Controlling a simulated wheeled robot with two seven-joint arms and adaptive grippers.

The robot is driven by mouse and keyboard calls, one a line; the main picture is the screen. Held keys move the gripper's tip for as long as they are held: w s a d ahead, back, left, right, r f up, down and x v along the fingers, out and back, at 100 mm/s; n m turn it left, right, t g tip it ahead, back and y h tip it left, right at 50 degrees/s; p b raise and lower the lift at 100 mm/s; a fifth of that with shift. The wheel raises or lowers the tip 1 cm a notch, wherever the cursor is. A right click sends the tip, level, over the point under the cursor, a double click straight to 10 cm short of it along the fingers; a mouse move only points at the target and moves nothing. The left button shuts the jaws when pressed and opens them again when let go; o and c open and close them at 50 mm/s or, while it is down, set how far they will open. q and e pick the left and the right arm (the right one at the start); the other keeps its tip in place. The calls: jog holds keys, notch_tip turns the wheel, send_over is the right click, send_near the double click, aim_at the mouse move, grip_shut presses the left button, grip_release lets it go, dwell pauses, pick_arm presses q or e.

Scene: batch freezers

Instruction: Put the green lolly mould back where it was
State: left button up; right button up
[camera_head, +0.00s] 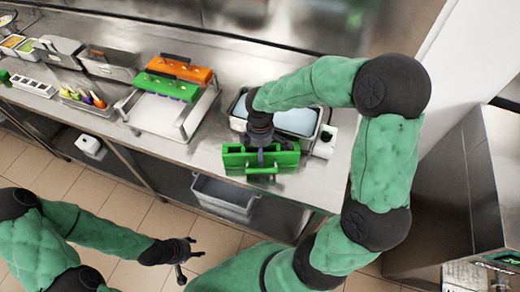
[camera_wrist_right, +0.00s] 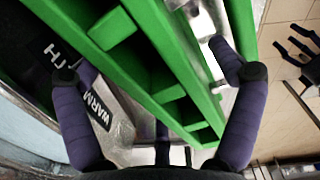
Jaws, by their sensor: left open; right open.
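A green lolly mould (camera_head: 233,160) with open slots is at the front edge of the counter, before the grey bath. It fills the middle of the right wrist view (camera_wrist_right: 150,62), where its inner partitions show. My right gripper (camera_head: 262,150) is over the mould, its fingers open and spread on either side of part of it in the wrist view (camera_wrist_right: 158,95). I cannot tell whether they touch it. My left gripper (camera_head: 188,258) is open and empty, low over the floor before the counter.
The metal rack (camera_head: 199,112) also holds an orange mould (camera_head: 180,69). The bath (camera_head: 297,121), labelled "WARM" in the wrist view, stands behind my right gripper. A small white device (camera_head: 325,142) is at its right. A grey bin (camera_head: 226,195) sits below. Bare counter lies between rack and mould.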

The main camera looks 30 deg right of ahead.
notch_tip(320, 180, up, 10)
jog(key=p, duration=0.2)
jog(key=shift+r+p, duration=0.2)
jog(key=shift+p, duration=0.1)
jog(key=shift+r, duration=0.65)
